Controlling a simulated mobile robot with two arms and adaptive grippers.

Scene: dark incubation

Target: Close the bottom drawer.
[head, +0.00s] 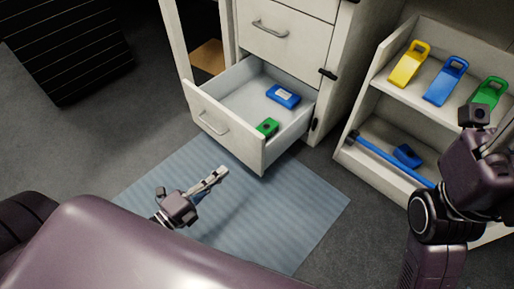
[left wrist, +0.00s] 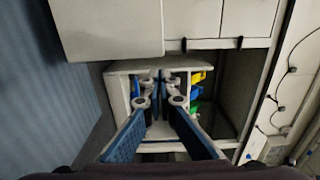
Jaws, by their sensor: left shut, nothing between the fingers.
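The bottom drawer (head: 288,145) of the white cabinet is pulled well out, over the edge of the blue mat. Its front has a silver handle (head: 213,124). Inside lie a blue box (head: 283,96) with a pale label and a small green item (head: 267,127). My left gripper (head: 221,173) is shut and empty, low over the mat, in front of the drawer and apart from its front face. Its shut fingers also show in the left wrist view (left wrist: 160,80). My right arm stands at the right; its fingers cannot be made out.
A shelf unit (head: 355,118) stands right of the cabinet, with yellow (head: 409,64), blue (head: 446,81) and green (head: 489,93) holders on top. The drawer above (head: 283,40) is shut. A dark slatted box (head: 70,50) stands at far left.

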